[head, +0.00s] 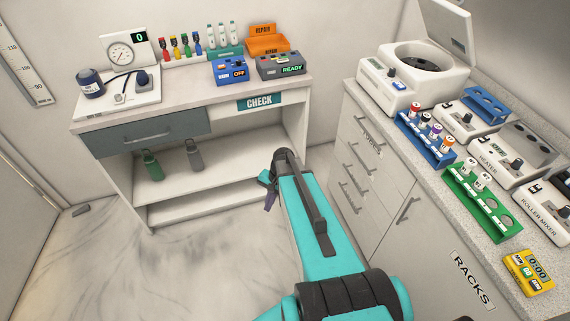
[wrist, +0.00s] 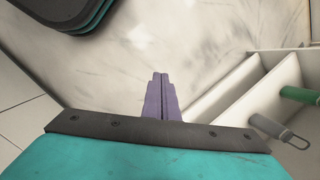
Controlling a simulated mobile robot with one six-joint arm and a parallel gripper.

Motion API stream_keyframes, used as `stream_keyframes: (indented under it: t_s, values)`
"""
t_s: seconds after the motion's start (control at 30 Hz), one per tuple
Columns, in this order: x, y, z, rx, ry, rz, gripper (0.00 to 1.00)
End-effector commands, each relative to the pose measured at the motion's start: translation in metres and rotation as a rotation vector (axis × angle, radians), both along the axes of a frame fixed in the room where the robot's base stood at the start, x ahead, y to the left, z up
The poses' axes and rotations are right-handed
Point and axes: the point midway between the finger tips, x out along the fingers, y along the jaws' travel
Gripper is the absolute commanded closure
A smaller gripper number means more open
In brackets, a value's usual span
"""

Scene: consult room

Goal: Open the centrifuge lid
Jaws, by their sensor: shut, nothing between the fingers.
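The centrifuge (head: 398,86) is a white machine at the back of the right counter. Its lid (head: 447,28) stands raised and tilted back, and the dark round bowl (head: 420,56) shows beneath it. My gripper (head: 270,201) hangs low over the floor, in front of the desk's open shelves and left of the drawers, well away from the centrifuge. In the wrist view its purple fingers (wrist: 161,97) are together with nothing between them. The centrifuge is not in the wrist view.
The right counter holds a blue tube rack (head: 426,137), a green rack (head: 482,203), a heater (head: 508,153), a roller mixer (head: 545,195) and a yellow timer (head: 528,272). The desk (head: 190,93) carries a scale, bottles and small boxes. Open floor (head: 215,255) lies left of my arm.

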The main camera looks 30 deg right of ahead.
Motion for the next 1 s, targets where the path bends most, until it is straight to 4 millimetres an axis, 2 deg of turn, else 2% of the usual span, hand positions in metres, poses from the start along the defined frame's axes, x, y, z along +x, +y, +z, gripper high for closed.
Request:
stream_keyframes:
  t_s: [0.03,0.1,0.3,0.5,0.6,0.7,0.8,1.0]
  values:
    - [-0.019,0.022,-0.014,-0.003,0.024,0.074,1.00]
    - [-0.041,0.044,-0.030,-0.011,0.052,0.176,1.00]
    - [-0.109,0.097,-0.067,-0.021,0.131,0.466,1.00]
    - [-0.182,0.133,-0.094,-0.020,0.213,0.759,1.00]
    - [-0.214,0.143,-0.102,-0.015,0.248,0.887,1.00]
    - [-0.239,0.149,-0.107,-0.010,0.277,0.989,1.00]
    - [-0.254,0.153,-0.110,-0.006,0.295,1.058,1.00]
    - [-0.263,0.154,-0.112,-0.003,0.307,1.098,1.00]
